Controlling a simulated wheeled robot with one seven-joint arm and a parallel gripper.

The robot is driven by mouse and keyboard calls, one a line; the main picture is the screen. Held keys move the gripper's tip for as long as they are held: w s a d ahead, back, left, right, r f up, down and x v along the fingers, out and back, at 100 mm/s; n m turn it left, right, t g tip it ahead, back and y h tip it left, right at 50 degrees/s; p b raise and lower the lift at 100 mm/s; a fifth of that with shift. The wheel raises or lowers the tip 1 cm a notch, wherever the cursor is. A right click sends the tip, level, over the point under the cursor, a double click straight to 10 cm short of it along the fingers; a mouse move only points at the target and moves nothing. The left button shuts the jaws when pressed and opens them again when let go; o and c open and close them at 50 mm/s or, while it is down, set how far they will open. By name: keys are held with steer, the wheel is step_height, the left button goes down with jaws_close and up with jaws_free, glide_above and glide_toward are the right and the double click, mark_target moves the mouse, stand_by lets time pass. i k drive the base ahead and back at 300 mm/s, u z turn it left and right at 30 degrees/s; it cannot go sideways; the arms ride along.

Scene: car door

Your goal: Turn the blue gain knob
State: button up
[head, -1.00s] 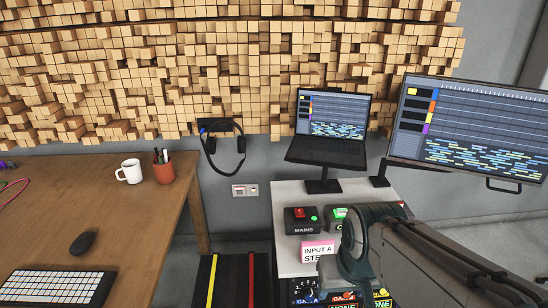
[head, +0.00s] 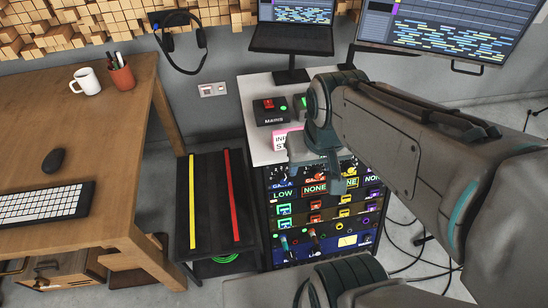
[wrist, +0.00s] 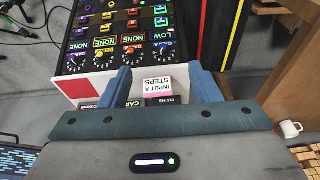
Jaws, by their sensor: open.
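The blue gain knob (wrist: 160,57) is at the end of the top knob row on the rack front (wrist: 122,36), beside the LOW label in the wrist view. In the head view the blue knob (head: 281,173) is small at the rack's upper left, above LOW. My gripper (wrist: 160,70) is open and empty, its two blue fingers apart above the rack's top front edge. In the head view my gripper (head: 314,155) hangs over that edge and hides part of the panel. I see no contact with the knob.
On the rack's white top (head: 255,95) are a MAINS switch box (head: 270,110) and a pink card (head: 283,138). A low black stand (head: 211,205) with yellow and red strips and a wooden desk (head: 120,165) stand to the left. Cables lie on the floor at right.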

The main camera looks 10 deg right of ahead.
mark_target(282, 177)
steer(key=u, duration=0.05)
steer(key=k, duration=0.5)
steer(key=u, duration=1.95)
steer(key=i, duration=1.2)
steer(key=z, duration=2.25)
